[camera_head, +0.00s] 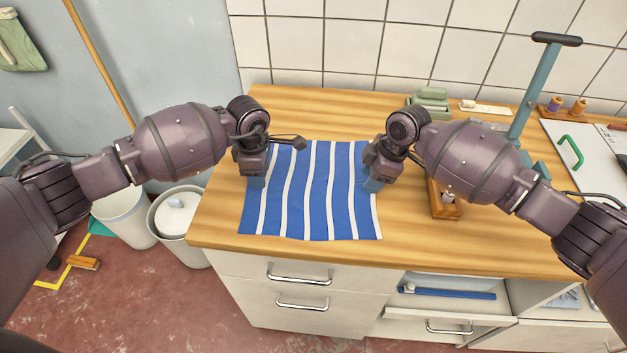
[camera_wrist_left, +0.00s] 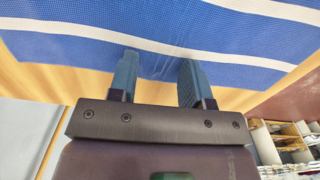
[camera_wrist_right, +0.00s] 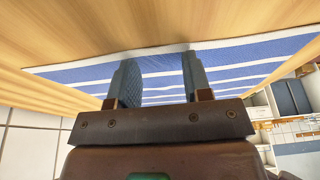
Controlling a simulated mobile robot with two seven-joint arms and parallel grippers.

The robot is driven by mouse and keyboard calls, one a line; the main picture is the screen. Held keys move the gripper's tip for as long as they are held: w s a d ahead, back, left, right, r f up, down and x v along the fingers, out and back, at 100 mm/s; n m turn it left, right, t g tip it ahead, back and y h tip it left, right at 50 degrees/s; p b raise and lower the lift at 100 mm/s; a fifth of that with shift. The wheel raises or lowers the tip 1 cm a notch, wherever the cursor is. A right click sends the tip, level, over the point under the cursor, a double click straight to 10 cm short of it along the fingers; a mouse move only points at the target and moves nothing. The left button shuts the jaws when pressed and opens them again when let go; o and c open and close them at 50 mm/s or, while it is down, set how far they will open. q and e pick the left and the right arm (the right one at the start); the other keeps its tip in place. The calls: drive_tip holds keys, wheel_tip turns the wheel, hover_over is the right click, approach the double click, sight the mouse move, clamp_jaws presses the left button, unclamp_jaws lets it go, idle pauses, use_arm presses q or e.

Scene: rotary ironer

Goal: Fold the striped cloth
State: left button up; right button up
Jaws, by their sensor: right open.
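The blue-and-white striped cloth (camera_head: 318,205) lies spread out on the wooden worktop, its near edge close to the table's front edge. My left gripper (camera_head: 257,182) is at the cloth's left edge, pointing down. In the left wrist view its two blue fingers (camera_wrist_left: 158,82) are apart, with their tips at the cloth's border and slight wrinkles between them. My right gripper (camera_head: 373,184) is at the cloth's right edge. In the right wrist view its fingers (camera_wrist_right: 160,80) are apart over the cloth's border. The grippers and forearms hide parts of both side edges.
A wooden block holder (camera_head: 444,207) stands just right of my right gripper. A white board (camera_head: 590,150) lies far right. The worktop (camera_head: 300,104) behind the cloth is clear. A drawer below (camera_head: 450,325) stands open.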

use_arm(q)
drive_tip(key=shift+f, duration=0.1)
clamp_jaws()
use_arm(e)
drive_tip(key=shift+s+f, duration=0.1)
drive_tip(key=shift+f, duration=0.1)
clamp_jaws()
